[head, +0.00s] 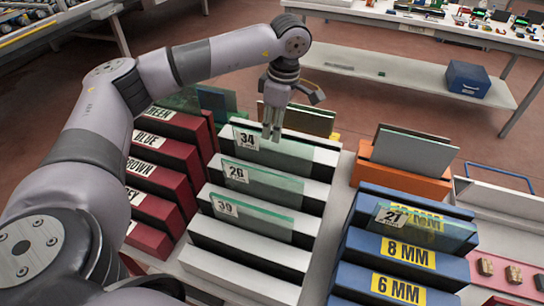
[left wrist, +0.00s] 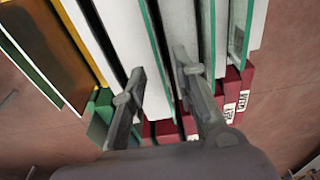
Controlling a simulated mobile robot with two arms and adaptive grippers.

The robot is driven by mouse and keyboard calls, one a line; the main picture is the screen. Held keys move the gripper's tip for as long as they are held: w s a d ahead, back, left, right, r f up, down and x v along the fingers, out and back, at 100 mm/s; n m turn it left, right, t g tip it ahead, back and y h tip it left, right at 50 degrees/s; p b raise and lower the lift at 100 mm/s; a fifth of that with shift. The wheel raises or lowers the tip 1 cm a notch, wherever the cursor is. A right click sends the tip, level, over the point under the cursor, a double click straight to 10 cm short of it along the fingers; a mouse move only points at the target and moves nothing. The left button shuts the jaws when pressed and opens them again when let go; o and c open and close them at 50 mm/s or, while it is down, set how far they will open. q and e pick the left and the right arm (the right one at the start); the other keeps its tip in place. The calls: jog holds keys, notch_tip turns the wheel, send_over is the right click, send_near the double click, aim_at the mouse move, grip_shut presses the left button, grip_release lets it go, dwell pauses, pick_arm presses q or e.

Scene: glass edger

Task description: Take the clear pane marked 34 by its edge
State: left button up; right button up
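The clear pane marked 34 (head: 285,153) stands upright in the rearmost slot of the white rack (head: 240,262), its label at its upper left corner. My left gripper (head: 271,136) points down at its top edge, near the middle. In the left wrist view, the fingers (left wrist: 160,65) are apart, and a thin green edge, which looks like pane 34 (left wrist: 153,45), runs between them. I cannot tell whether a finger touches the glass. Panes 26 (head: 265,181) and 39 (head: 255,214) stand in nearer slots. My right gripper is not in view.
A red rack (head: 165,152) stands left of the white one. A blue rack (head: 360,245) with pane 21 (head: 425,228) and an orange rack (head: 400,180) with grey panes stand right. A brownish pane (head: 300,118) stands just behind pane 34.

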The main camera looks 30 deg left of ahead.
pick_arm(q)
jog(key=p, duration=0.2)
send_over(272, 159)
notch_tip(272, 159, down, 4)
jog(key=shift+a+f, duration=0.1)
jog(key=shift+f, duration=0.05)
jog(key=shift+b, duration=0.3)
jog(key=shift+w, duration=0.1)
jog(key=shift+c, duration=0.2)
grip_shut()
